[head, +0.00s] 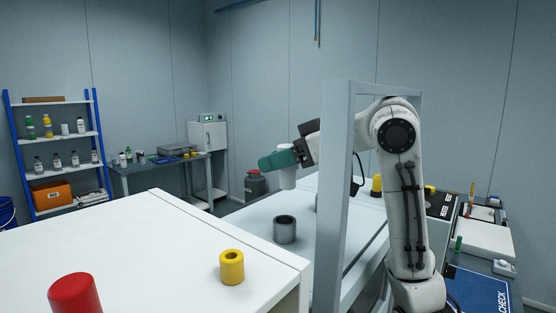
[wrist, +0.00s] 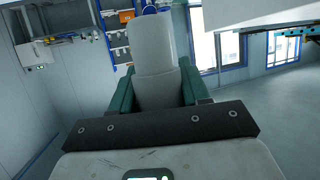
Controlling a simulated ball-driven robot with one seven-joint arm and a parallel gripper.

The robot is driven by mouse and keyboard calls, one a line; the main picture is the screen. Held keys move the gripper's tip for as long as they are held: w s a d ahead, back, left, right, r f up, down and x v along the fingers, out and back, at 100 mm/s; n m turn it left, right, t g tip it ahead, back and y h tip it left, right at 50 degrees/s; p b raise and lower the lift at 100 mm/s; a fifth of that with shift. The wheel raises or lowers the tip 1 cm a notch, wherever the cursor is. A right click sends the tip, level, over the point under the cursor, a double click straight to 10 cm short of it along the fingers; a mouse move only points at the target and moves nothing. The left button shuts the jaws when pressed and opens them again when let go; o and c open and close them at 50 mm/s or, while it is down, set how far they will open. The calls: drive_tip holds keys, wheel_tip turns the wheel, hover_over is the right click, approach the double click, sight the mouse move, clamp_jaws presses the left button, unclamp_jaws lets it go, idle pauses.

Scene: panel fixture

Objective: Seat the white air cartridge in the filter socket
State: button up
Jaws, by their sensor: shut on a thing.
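My gripper (head: 278,160) has green fingers and is shut on the white air cartridge (head: 288,178). In the wrist view the cartridge (wrist: 153,48) sits between the two green fingers of my gripper (wrist: 157,88). A grey hollow cylinder (head: 285,230), open at the top, stands on the bench below; it looks like the filter socket. The cartridge is above it and clearly apart from it. The inside of the cylinder is mostly hidden.
My arm reaches past a white upright frame (head: 333,200). A yellow hollow cylinder (head: 232,267) and a red cylinder (head: 75,293) stand on the nearer white top (head: 150,235). Another yellow piece (head: 377,184) stands behind the frame. Space around the grey cylinder is clear.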

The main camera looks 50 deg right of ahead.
drive_tip(key=shift+w+a+r, duration=0.1)
drive_tip(key=shift+a+r, duration=0.2)
drive_tip(key=shift+a, duration=0.2)
drive_tip(key=b, duration=0.5)
hover_over(276, 218)
wheel_tip(276, 218, down, 6)
drive_tip(key=shift+f, duration=0.1)
drive_tip(key=shift+p, duration=0.55)
idle(1.3)
drive_tip(key=shift+f+b, duration=1.55)
drive_tip(key=shift+f, duration=0.85)
idle(0.5)
drive_tip(key=o, duration=1.2)
drive_tip(key=shift+o, duration=0.2)
